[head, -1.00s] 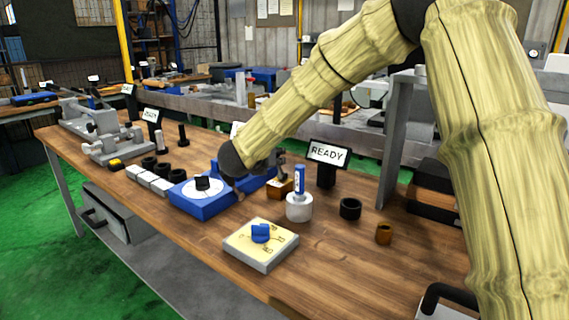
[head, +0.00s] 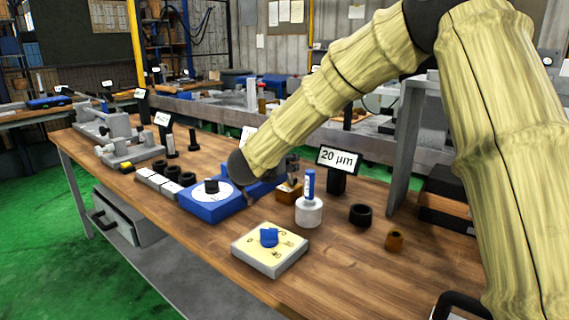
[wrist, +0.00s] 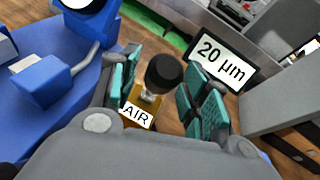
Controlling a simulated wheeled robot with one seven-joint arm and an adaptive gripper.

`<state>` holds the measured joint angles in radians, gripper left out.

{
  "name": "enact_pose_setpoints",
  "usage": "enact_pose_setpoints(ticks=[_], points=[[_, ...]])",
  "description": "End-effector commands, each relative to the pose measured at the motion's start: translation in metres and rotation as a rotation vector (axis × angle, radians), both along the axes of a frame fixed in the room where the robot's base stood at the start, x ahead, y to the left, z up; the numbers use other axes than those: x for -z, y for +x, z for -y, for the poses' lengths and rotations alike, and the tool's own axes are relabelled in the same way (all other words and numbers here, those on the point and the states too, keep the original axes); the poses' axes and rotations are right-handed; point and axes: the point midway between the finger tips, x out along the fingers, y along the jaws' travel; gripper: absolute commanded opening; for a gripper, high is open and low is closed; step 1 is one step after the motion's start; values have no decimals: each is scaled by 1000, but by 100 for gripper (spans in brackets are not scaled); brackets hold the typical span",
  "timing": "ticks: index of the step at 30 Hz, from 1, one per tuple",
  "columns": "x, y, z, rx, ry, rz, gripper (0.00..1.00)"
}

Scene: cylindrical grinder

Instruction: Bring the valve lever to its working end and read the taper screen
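The valve block (wrist: 143,99), brass-coloured and marked AIR, is in the middle of the wrist view. Its lever rises to a black knob (wrist: 163,73). My gripper (wrist: 160,90) is open, with teal finger pads on both sides of the knob and visible space between them; I cannot tell whether one pad touches it. In the head view the valve block (head: 288,191) stands just beyond the end of my arm, its lever partly hidden. The screen (head: 339,159) behind it reads "20 µm"; it also shows in the wrist view (wrist: 223,60).
A blue gauge base (head: 212,206) stands left of the valve. A white cylinder with a blue plug (head: 309,212), a black ring (head: 360,214) and a brown ring (head: 394,240) stand to the right. A dial plate with a blue knob (head: 269,237) lies in front.

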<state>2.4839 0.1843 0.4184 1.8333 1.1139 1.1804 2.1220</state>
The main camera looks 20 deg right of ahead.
Motion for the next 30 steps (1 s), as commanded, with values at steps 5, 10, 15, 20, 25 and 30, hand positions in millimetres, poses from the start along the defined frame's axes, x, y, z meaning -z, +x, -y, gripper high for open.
enact_pose_setpoints(ticks=[5, 10, 15, 20, 25, 30], points=[[-2, 0, -1, 0, 0, 2, 46], [-6, -9, -9, -2, 0, 2, 46], [-16, -30, -26, -3, 0, 3, 46], [-25, -52, -44, -2, 0, 3, 46], [-33, -71, -60, -2, 0, 2, 46], [-38, -83, -69, -1, 0, 1, 46]])
